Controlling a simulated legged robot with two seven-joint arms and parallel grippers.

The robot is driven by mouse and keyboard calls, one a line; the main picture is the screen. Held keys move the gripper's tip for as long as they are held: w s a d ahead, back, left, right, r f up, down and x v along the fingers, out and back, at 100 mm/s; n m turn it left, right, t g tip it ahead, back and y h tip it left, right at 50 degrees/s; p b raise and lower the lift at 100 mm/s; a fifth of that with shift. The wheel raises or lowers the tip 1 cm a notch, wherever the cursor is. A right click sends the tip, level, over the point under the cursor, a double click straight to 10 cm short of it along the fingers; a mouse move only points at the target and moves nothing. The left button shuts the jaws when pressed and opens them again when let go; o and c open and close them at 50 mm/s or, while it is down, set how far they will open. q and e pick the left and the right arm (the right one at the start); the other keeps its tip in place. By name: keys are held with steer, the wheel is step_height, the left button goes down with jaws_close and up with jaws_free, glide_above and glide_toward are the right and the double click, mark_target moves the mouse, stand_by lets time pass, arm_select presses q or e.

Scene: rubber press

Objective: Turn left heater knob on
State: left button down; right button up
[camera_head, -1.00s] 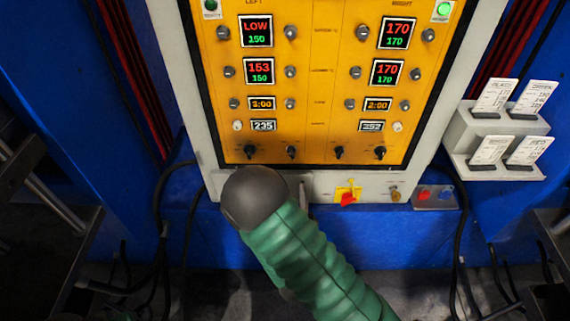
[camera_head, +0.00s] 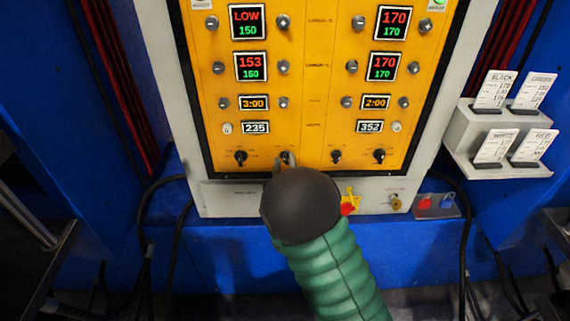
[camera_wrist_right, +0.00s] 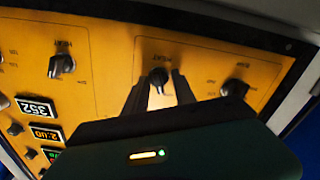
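The left heater knob (camera_head: 287,157) is a small black knob, second from the left in the bottom row of the yellow panel (camera_head: 310,100). It also shows in the right wrist view (camera_wrist_right: 158,76), under a label that reads HEAT upside down. My right gripper (camera_wrist_right: 158,82) is open, with one dark finger on each side of this knob. Whether the fingers touch it I cannot tell. In the head view my dark right wrist hides most of the gripper (camera_head: 283,160). My left gripper is not in view.
The right heater knob (camera_head: 336,157) and two outer black knobs (camera_head: 240,158) (camera_head: 380,156) share the row. Displays and small buttons sit above. A yellow and red switch (camera_head: 348,203) is close to the right of my wrist. A card holder (camera_head: 465,125) stands at the right.

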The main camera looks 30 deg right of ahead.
steer(key=shift+c, duration=1)
steer(key=shift+d, duration=0.15)
jaws_close()
steer(key=shift+f, duration=0.1)
steer(key=m+b, duration=0.6)
steer(key=m, duration=0.2)
steer(key=shift+f+m+b, duration=0.15)
steer(key=shift+m+b, duration=0.2)
steer(key=shift+m, duration=0.05)
